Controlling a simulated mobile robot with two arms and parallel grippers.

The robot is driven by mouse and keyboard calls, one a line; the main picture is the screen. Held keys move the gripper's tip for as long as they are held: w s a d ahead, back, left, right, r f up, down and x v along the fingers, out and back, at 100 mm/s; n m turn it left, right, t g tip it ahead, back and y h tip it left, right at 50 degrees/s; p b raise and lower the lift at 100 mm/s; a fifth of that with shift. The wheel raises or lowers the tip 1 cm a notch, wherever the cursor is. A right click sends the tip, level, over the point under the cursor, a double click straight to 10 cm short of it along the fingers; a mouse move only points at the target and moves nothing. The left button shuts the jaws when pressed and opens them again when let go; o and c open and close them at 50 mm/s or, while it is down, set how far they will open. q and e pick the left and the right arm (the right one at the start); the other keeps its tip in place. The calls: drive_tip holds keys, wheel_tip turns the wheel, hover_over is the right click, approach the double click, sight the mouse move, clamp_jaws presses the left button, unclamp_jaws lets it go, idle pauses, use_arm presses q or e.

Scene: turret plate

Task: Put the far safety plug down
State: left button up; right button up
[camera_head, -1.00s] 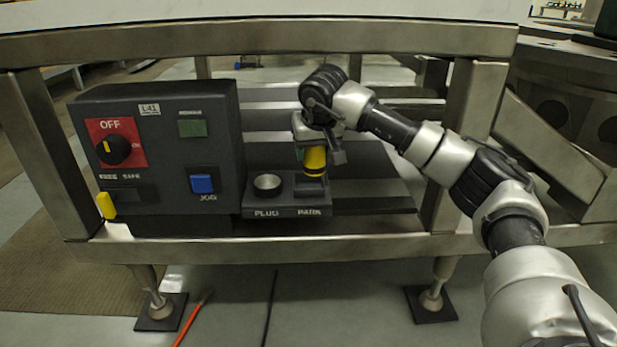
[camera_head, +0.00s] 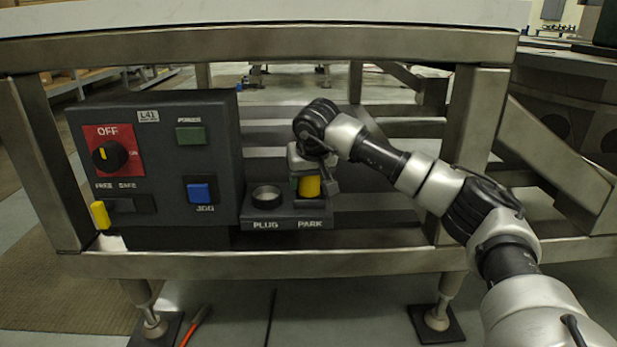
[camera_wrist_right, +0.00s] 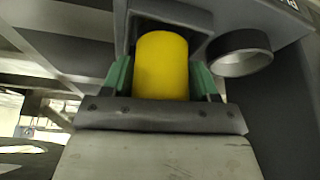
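The safety plug is a yellow cylinder (camera_head: 310,187) at the PARK place of the dark holder (camera_head: 285,223). Its lower end is hidden by the holder's raised wall, so I cannot tell how deep it sits. My right gripper (camera_head: 306,185) comes down over it from above. In the right wrist view the yellow plug (camera_wrist_right: 161,66) is between the green-padded fingers of the right gripper (camera_wrist_right: 163,78), which look closed against its sides. The round PLUG socket (camera_head: 266,193) beside it is empty; it also shows in the right wrist view (camera_wrist_right: 241,53). My left gripper is not in view.
A dark control box (camera_head: 160,165) stands left of the holder, with a red OFF switch panel (camera_head: 113,150), a blue JOG button (camera_head: 201,193) and a yellow lever (camera_head: 100,215). A metal frame beam (camera_head: 300,264) runs below, and another runs above. Open space lies right of the holder.

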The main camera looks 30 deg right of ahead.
drive_tip(key=shift+o, duration=1.4)
drive_tip(key=shift+r, duration=0.1)
